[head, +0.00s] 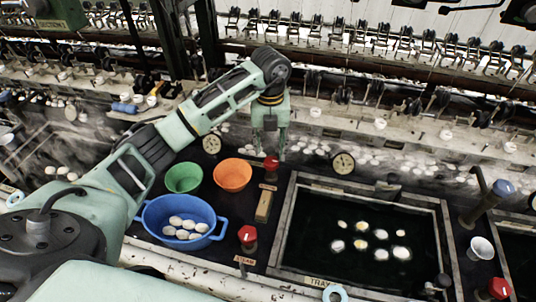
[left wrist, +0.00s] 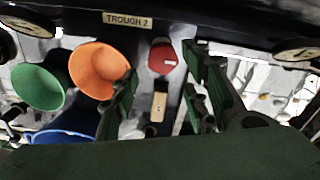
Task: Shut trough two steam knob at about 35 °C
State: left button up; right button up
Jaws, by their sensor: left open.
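A red knob (head: 271,162) stands on the dark bench, just right of the orange bowl. In the left wrist view the red knob (left wrist: 161,57) has a small pale mark and shows below a plate reading TROUGH 2 (left wrist: 127,19). My left gripper (head: 270,151) is open and points down over this knob, with its fingers on either side in the picture. I cannot tell whether they touch it. The open fingers also show in the left wrist view (left wrist: 160,82). A round dial (head: 343,162) is to the right; its reading is too small to tell. My right gripper is not visible.
Green (head: 184,178), orange (head: 233,175) and blue (head: 148,213) bowls stand left of the knob; cocoons lie in the blue one. A dark trough (head: 290,222) with cocoons is at right.

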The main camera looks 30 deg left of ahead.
aim_at(269, 160)
pick_arm(q)
notch_tip(269, 160, down, 4)
jog(key=shift+s+a+f+p, duration=0.1)
jog(key=shift+p, duration=0.4)
jog(key=shift+f, duration=0.7)
jog(key=c, duration=1)
jog(key=shift+a, duration=0.1)
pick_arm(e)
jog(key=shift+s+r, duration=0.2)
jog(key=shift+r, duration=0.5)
